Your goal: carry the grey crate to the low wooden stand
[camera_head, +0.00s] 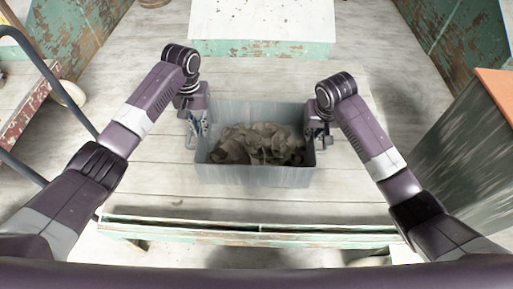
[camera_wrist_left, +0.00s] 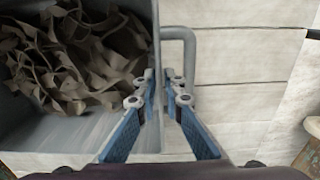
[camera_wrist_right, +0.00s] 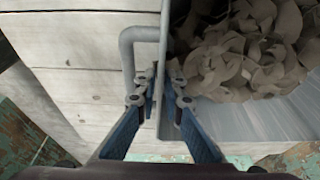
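The grey crate (camera_head: 262,174) is in the middle of the head view, over a pale plank surface (camera_head: 345,180). It is filled with crumpled brown-grey clay trimmings (camera_head: 258,145). I cannot tell whether its base touches the planks. My left gripper (camera_wrist_left: 160,80) is shut on the crate's left wall, one finger each side, beside a bent grey handle (camera_wrist_left: 190,50). My right gripper (camera_wrist_right: 163,75) is shut likewise on the right wall, beside the other handle (camera_wrist_right: 126,50). A low piece with a pale top and peeling green side (camera_head: 262,48) stands ahead; I cannot tell whether it is the wooden stand.
The planks end near me at a peeling green edge (camera_head: 250,228). A grey-green cabinet with an orange top (camera_head: 465,135) stands at right. A worn red and green bench (camera_head: 30,105) and a dark curved rail (camera_head: 50,75) are at left. Bare pale floor shows ahead.

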